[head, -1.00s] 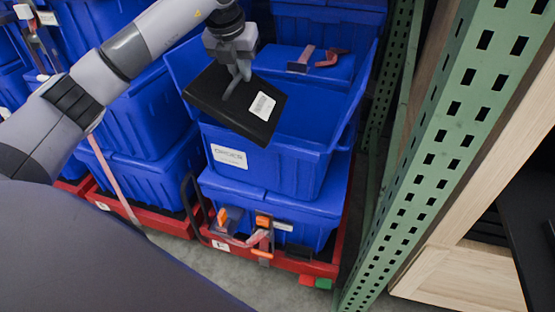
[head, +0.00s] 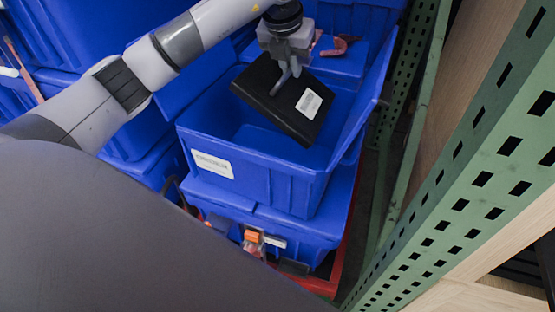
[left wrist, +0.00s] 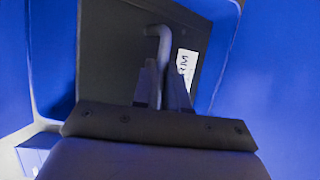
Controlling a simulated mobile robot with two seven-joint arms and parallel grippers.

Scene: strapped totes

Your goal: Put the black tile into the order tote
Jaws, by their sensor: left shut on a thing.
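The black tile (head: 276,97) is a flat dark slab with a white label, held tilted over the open order tote. My left gripper (head: 288,76) is shut on a grey handle on the tile's face. The left wrist view shows the tile (left wrist: 108,62) beyond the fingers (left wrist: 158,90), with blue tote walls around it. The order tote (head: 255,182) is blue and open, with a white label on its front. The tile hides part of its inside, and I cannot tell whether any of the tile is below the rim. My right gripper is not in view.
The order tote stands on a closed blue tote (head: 262,222) on a red base (head: 322,287). A green perforated rack post (head: 470,180) rises close on the right. More blue totes (head: 70,35) stand at the left and behind.

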